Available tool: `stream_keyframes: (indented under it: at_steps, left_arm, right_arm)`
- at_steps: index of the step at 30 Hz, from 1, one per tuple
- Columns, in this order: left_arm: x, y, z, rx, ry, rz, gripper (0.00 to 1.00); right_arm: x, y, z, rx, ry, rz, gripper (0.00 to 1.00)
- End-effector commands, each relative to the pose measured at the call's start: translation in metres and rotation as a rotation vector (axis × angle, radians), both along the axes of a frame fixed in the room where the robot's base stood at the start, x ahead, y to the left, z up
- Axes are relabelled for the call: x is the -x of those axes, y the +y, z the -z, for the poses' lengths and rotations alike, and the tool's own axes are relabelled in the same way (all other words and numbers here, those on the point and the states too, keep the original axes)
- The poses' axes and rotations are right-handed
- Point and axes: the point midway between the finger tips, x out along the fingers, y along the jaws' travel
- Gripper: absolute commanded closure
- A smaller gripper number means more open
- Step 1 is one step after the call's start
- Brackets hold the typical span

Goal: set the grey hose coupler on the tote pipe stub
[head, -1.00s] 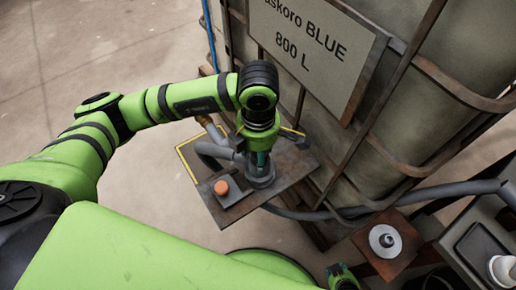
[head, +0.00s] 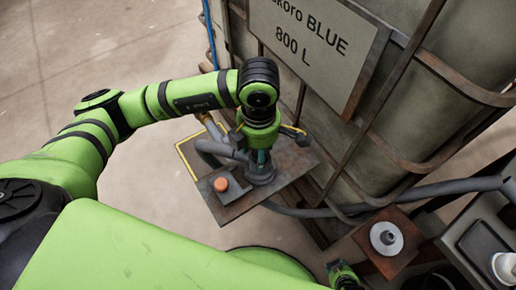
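My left gripper (head: 262,158) points down over the rusty plate in front of the tote. Its fingertips are at a grey round fitting (head: 262,178) on that plate, and the hand covers most of what is between them. A thick grey hose (head: 211,148) comes in from the left and ends at the gripper. I cannot tell the coupler from the pipe stub there, nor whether the fingers are closed on it. A small green and black part at the bottom (head: 343,275) may belong to my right arm; its fingers do not show.
The tote (head: 425,100) in its rusty frame stands behind, with a label plate (head: 318,45). A second brown plate (head: 398,262) carries a light disc (head: 386,238). Another grey hose (head: 440,193) runs right.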

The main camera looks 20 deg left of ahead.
Motion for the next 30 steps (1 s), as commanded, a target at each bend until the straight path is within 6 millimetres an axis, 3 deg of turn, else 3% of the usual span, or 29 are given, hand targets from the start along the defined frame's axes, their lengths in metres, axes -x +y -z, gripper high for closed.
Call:
stream_keyframes:
  at_steps: [30]
  left_arm:
    - [0.0000, -0.0002, -0.0003, 0.000, 0.000, 0.000, 0.87]
  right_arm:
    - [0.0002, 0.0001, 0.0056, 0.001, 0.000, -0.002, 0.60]
